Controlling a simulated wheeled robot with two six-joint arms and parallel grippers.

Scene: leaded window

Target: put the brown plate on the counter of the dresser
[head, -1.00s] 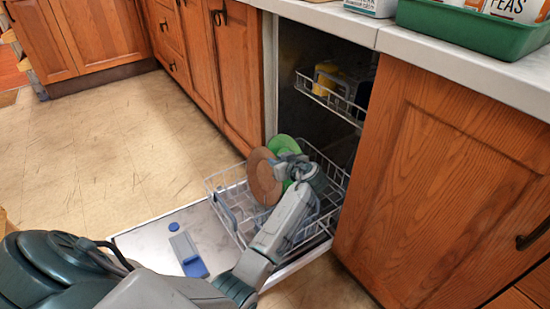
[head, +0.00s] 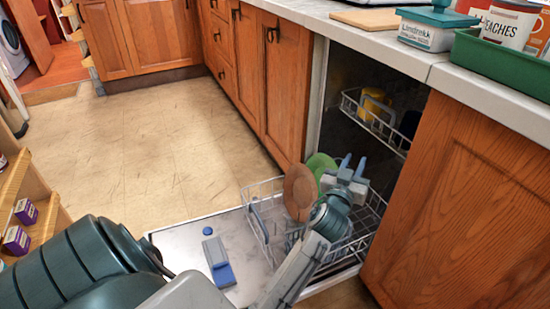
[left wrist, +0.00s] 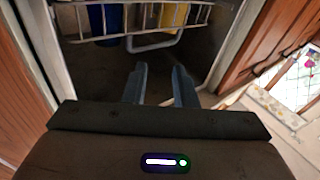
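The brown plate (head: 299,192) stands on edge in the lower rack (head: 262,215) of the open dishwasher. A green plate (head: 322,168) stands just behind it. My left gripper (head: 353,167) is right of both plates, above the rack, with its fingers pointing up and away. It is open, with an empty gap between the fingers, which also show in the left wrist view (left wrist: 160,86). It does not touch the brown plate. The plates are not seen in the left wrist view. I cannot make out the dresser's counter for certain. My right gripper is out of view.
The dishwasher door (head: 180,240) lies open, with a blue-and-grey item (head: 218,262) on it. The upper rack (head: 375,125) holds a yellow cup (head: 372,103). The countertop above carries a green tray (head: 490,65) and a white tub (head: 430,35). Shelves with purple boxes (head: 16,240) stand at left. Open floor lies between.

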